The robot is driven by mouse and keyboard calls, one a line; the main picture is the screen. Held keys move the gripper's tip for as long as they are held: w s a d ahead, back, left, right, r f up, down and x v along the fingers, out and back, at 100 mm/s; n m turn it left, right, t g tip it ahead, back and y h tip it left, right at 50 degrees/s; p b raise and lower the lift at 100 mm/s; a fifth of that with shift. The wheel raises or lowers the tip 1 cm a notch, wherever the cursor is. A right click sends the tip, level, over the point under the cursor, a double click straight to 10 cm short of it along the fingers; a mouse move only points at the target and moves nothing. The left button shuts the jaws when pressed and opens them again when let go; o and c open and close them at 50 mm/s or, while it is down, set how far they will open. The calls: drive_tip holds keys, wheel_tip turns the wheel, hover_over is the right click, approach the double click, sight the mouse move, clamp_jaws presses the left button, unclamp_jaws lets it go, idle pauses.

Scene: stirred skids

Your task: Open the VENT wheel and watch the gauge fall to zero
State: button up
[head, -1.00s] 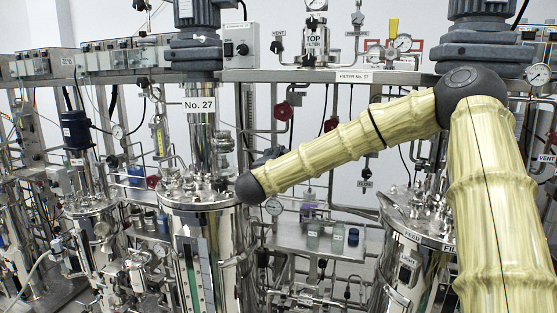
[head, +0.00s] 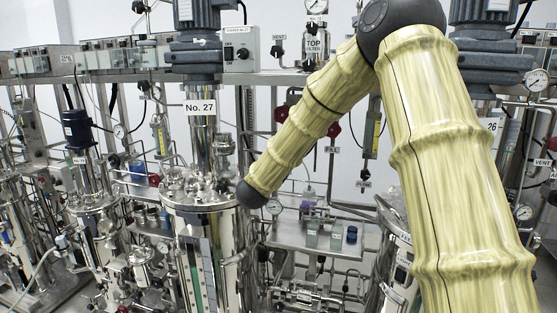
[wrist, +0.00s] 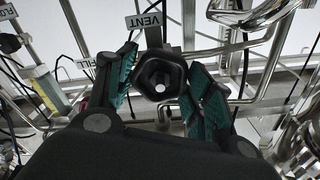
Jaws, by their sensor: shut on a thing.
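In the head view my gripper is hidden beyond my arm. A round gauge (head: 273,206) shows right of the No. 27 vessel, and another gauge (head: 535,79) is at the upper right. Their needles are too small to read, and I cannot tell which gauge belongs to this wheel.
The steel No. 27 vessel (head: 203,215) stands close to my arm's dark lower joint. A shelf with small bottles (head: 312,235) is behind. Thin pipes (wrist: 250,42) and steel fittings (wrist: 300,140) crowd around my gripper in the wrist view.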

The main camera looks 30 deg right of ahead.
drive_tip(key=shift+f+n+p, duration=0.25)
drive_tip(key=shift+n+p, duration=0.15)
drive_tip(key=shift+n, duration=0.5)
drive_tip(key=shift+s+f, duration=0.1)
drive_tip(key=o, duration=1)
drive_tip(key=shift+r, duration=0.2)
drive_tip(key=shift+a, duration=0.1)
drive_tip(key=v, duration=1.1)
drive_tip(key=shift+s+a, duration=0.25)
drive_tip(key=shift+s, duration=0.05)
